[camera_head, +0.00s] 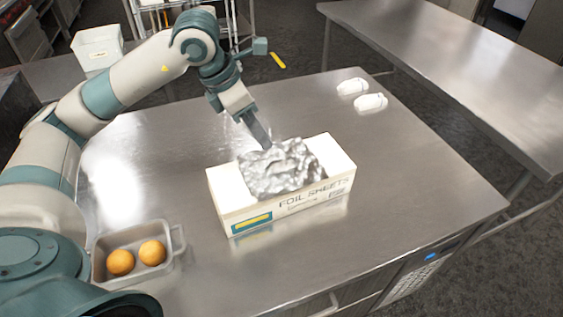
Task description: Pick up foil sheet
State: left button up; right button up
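A crumpled silver foil sheet (281,168) sits in the top of a white box (230,197) printed "FOIL SHEETS" on a steel table. The foil stands up above the box rim. My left gripper (263,145) reaches down from behind, with its fingertips at the back upper edge of the foil. I cannot tell whether it touches the foil or whether its fingers are apart, since they overlap from this side. My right gripper is not in view.
A metal tray (133,273) with two orange round items (136,257) is at the table's front left. Two white objects (362,95) lie at the back right. The table (420,190) right of the box is clear. Another steel table (450,60) stands beyond.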

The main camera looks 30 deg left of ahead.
aim_at(281, 160)
pick_arm(q)
jog(key=p+x, duration=0.1)
jog(key=x, duration=0.3)
jog(key=shift+w+d+f, duration=0.1)
jog(key=shift+w+f, duration=0.1)
jog(key=shift+f, duration=0.3)
jog(key=shift+w+d+f+p, duration=0.25)
jog(key=shift+d+f+p, duration=0.25)
jog(key=shift+p, duration=0.45)
jog(key=p+x, duration=0.1)
jog(key=x, duration=0.2)
jog(key=shift+w+d+r+p, duration=0.1)
jog(key=shift+p, duration=0.25)
jog(key=shift+w+f, duration=0.1)
jog(key=shift+f, duration=0.4)
grip_shut()
